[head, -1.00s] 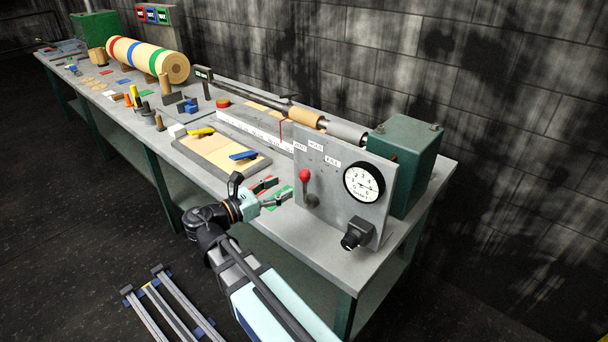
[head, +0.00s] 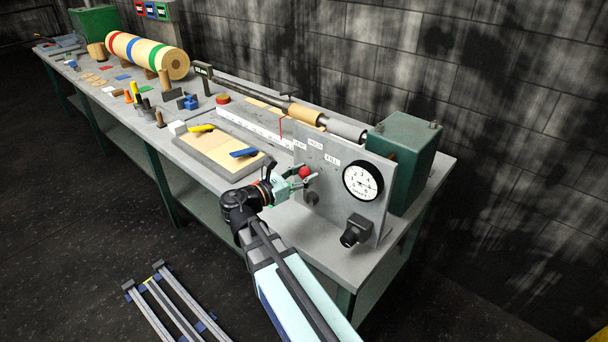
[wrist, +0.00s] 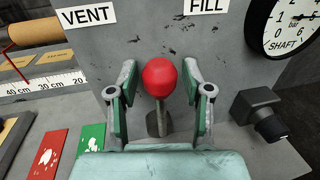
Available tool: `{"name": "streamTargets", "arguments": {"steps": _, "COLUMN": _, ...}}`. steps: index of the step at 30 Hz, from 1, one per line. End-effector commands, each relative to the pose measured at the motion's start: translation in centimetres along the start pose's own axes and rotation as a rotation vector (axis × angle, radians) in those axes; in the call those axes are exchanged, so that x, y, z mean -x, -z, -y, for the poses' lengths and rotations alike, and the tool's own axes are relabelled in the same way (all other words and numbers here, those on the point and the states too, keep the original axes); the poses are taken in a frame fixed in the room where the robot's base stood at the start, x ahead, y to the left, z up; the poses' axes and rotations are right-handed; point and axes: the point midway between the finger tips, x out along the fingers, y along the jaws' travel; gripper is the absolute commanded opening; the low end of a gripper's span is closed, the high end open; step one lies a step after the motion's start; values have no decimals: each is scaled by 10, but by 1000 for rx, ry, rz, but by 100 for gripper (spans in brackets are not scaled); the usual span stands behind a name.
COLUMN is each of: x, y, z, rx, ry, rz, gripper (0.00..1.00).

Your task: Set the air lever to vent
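The air lever is a red ball knob (wrist: 159,77) on a short grey stem. In the wrist view it stands about upright between the VENT label (wrist: 86,16) and the FILL label (wrist: 206,5). The knob (head: 305,172) is on the grey panel (head: 345,208) in the head view. My gripper (wrist: 160,84) is open, with one finger on each side of the knob. Gaps show between the fingers and the knob, narrower on the right. In the head view my gripper (head: 302,180) is at the panel's left part.
A SHAFT gauge (head: 363,181) is right of the lever, with a black knob (head: 355,230) below it. A green box (head: 405,165) stands behind the panel. Red and green cards (wrist: 91,139) lie on the bench at left. A clipboard-like board (head: 215,150) is farther left.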

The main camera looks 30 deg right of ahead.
Motion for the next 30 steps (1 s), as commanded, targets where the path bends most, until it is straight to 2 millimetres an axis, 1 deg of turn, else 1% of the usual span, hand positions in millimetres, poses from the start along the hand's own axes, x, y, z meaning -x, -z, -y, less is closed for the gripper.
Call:
{"name": "streamTargets", "arguments": {"steps": 1, "x": 0, "y": 0, "z": 0, "rx": 0, "ry": 0, "rz": 0, "gripper": 22}}
{"name": "streamTargets", "arguments": {"steps": 3, "x": 0, "y": 0, "z": 0, "rx": 0, "ry": 0, "rz": 0, "gripper": 0}}
{"name": "streamTargets", "arguments": {"steps": 9, "x": 0, "y": -1, "z": 0, "rx": 3, "ry": 0, "rz": 1, "gripper": 0}}
{"name": "streamTargets", "arguments": {"steps": 14, "x": 1, "y": -3, "z": -5, "rx": 33, "ry": 0, "rz": 6, "gripper": 0}}
{"name": "streamTargets", "arguments": {"steps": 20, "x": 3, "y": -4, "z": -18, "rx": 130, "ry": -1, "rz": 26, "gripper": 0}}
{"name": "streamTargets", "arguments": {"steps": 30, "x": 8, "y": 3, "z": -42, "rx": 352, "ry": 1, "rz": 70, "gripper": 0}}
